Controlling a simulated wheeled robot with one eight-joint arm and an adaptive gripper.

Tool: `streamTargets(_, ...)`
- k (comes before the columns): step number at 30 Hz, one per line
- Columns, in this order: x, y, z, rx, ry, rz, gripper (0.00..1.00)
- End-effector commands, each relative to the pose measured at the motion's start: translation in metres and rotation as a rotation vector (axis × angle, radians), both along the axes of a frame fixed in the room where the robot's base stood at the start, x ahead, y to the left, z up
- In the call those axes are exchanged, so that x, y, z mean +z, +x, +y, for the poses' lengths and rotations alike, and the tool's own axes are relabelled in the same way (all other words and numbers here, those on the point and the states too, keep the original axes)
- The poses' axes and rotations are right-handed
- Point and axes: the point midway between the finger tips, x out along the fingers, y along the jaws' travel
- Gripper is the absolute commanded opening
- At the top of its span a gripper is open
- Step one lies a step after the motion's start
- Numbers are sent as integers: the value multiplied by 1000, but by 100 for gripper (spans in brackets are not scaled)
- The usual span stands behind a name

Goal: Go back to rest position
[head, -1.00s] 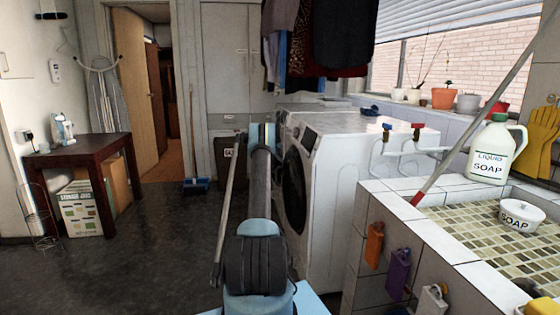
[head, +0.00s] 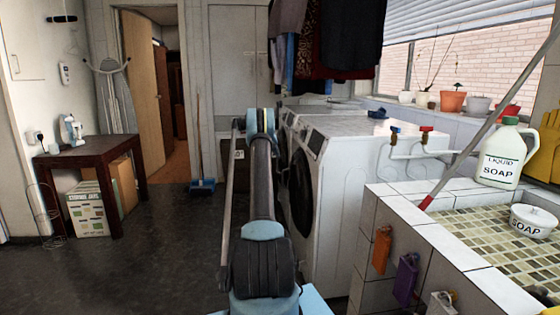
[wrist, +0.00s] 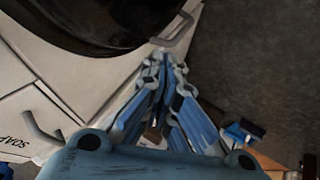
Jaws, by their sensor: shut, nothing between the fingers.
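My gripper (wrist: 163,62) shows in the wrist view with its blue fingers drawn together and nothing between them. The curved rim of a dark round washer door lies beyond the fingertips at upper left, and I cannot tell the gap to it. In the head view my arm reaches forward along the left side of the white washing machine (head: 362,195). The gripper itself cannot be made out there.
The tiled sink (head: 425,190) stands at right with a liquid soap bottle (head: 503,155) and a soap dish (head: 533,220). A dark wooden table (head: 88,158) stands at left. Dark floor (head: 165,245) is free between table and arm. A blue broom (head: 201,186) stands near the doorway.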

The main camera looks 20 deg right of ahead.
Motion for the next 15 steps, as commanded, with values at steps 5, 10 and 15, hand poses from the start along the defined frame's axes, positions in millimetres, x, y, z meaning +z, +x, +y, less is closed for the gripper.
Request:
streamTargets(5, 17, -5, 11, 0, 0, 0, 0)
streamTargets(10, 23, -7, 14, -1, -1, 0, 0)
streamTargets(15, 27, -10, 16, 0, 2, 0, 0)
